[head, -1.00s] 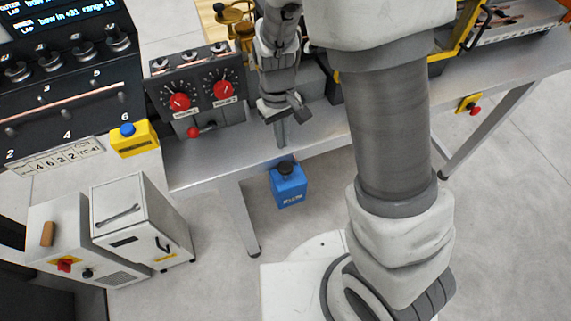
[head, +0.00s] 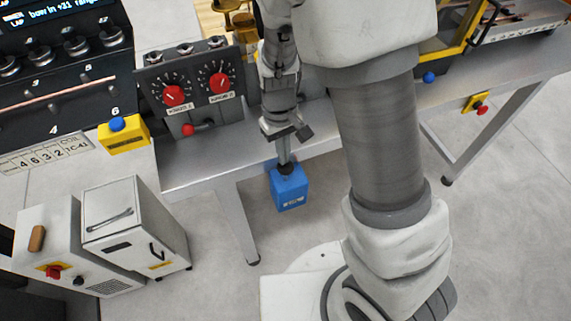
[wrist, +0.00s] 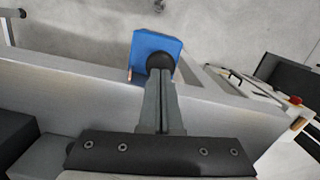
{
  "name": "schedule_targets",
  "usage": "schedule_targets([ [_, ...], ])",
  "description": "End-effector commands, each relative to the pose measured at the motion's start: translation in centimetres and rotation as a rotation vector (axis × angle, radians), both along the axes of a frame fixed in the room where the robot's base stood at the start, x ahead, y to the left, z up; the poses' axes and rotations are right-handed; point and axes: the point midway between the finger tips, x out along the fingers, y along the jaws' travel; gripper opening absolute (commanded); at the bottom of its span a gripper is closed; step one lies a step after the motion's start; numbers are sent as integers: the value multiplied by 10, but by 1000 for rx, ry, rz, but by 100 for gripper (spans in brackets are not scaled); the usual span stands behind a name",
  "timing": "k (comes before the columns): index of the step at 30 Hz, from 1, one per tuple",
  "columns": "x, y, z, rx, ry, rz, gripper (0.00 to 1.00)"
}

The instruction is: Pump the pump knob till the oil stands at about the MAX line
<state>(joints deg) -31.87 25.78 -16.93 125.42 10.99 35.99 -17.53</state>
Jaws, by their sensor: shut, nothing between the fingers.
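The blue oil pump box (head: 289,190) stands at the front edge of the bench, with a black knob (head: 286,168) on its top. My gripper (head: 284,157) is shut and empty, and its fingertips are at the knob from above. In the wrist view the shut fingers (wrist: 160,80) reach to the round black knob (wrist: 160,61) on the blue box (wrist: 152,43) and partly cover it. They look to be touching or nearly touching it. The oil level and MAX line cannot be made out in either view.
A panel with two red dials (head: 197,88) stands left of my arm on the bench. A yellow box with a blue button (head: 123,134) is further left. A grey cabinet (head: 135,228) stands on the floor at the lower left. The floor in front of the pump is clear.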

Motion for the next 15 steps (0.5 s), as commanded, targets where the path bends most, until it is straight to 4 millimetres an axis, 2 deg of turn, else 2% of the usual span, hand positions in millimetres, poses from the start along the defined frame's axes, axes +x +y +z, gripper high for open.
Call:
schedule_targets([
  [11, 0, 0, -35, 0, 1, -1, 0],
  [12, 0, 0, -29, 0, 0, 0, 0],
  [15, 0, 0, -29, 0, 1, 0, 0],
])
